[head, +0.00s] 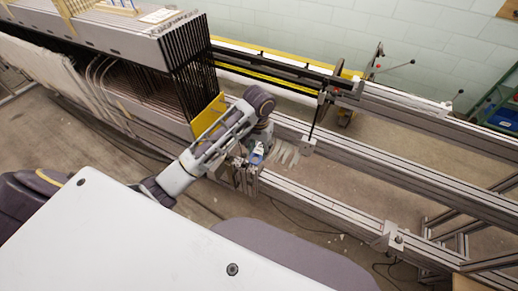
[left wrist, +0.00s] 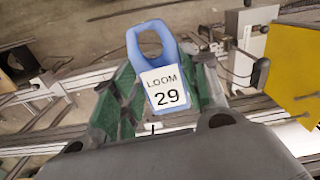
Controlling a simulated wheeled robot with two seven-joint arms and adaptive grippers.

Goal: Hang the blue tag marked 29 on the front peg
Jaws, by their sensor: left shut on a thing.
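The blue tag (left wrist: 138,50) has a loop at its top and a white label reading LOOM 29. In the left wrist view it stands between the green-padded fingers of my left gripper (left wrist: 165,92), which is shut on it. In the head view the blue tag (head: 256,156) is a small patch at my left gripper (head: 250,165), above the front rail of the machine frame. I cannot tell which part is the front peg. My right gripper is not in view.
A yellow plate (head: 208,115) stands close to my left arm, beside the dark stack of frames (head: 190,75); the plate also shows in the left wrist view (left wrist: 292,62). Metal brackets (head: 310,146) (head: 393,238) sit on the long rails. The floor between the rails is open.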

